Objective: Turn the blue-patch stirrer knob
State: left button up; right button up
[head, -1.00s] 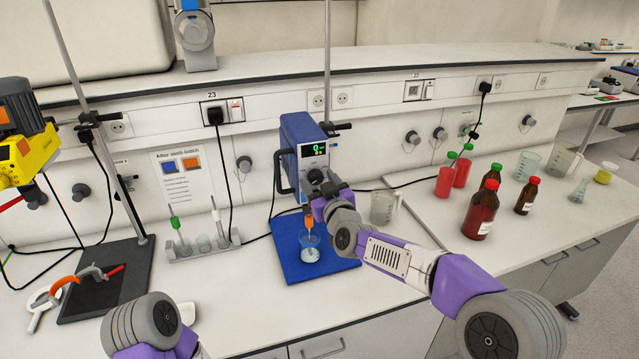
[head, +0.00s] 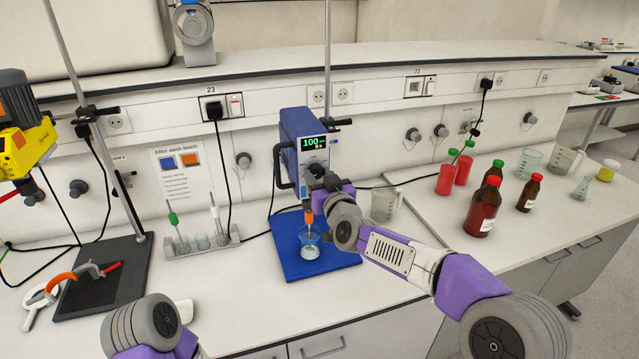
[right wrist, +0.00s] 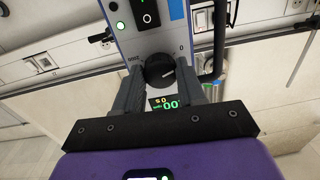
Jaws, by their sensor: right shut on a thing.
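The blue stirrer (head: 301,125) stands at the middle of the bench over a blue base plate (head: 290,262). Its green display (head: 314,142) reads 100. In the right wrist view its dark round knob (right wrist: 159,73) has a pale pointer mark, and a blue patch (right wrist: 176,10) shows beside the power switch (right wrist: 148,14). My right gripper (right wrist: 160,80) is shut on the knob, one finger on each side. In the head view the gripper (head: 318,180) covers the knob. My left gripper is out of view; only part of that arm shows at the bottom left.
A beaker (head: 310,245) stands on the base plate under the stirrer's orange chuck. A yellow stirrer (head: 25,150) is at the left, by a notice (head: 175,176). A clear jug (head: 384,204) is close behind my right arm. Brown bottles (head: 483,208) stand at the right.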

jog(key=m+b, duration=0.1)
jog(key=m, duration=0.1)
jog(key=m+b, duration=0.1)
jog(key=shift+f+m+b, duration=0.2)
jog(key=shift+m+b, duration=0.2)
jog(key=m+b, duration=0.2)
jog(key=m, duration=0.1)
jog(key=shift+a+m, duration=0.1)
jog(key=shift+m, duration=0.2)
jog(key=m+b, duration=0.2)
jog(key=m, duration=0.2)
jog(key=shift+r+m, duration=0.1)
jog(key=shift+m, duration=0.2)
jog(key=shift+a+r+m+h+b, duration=0.1)
jog(key=shift+m+h+b, duration=0.3)
jog(key=shift+m, duration=1.5)
jog(key=o, duration=1.1)
jog(key=shift+c, duration=0.2)
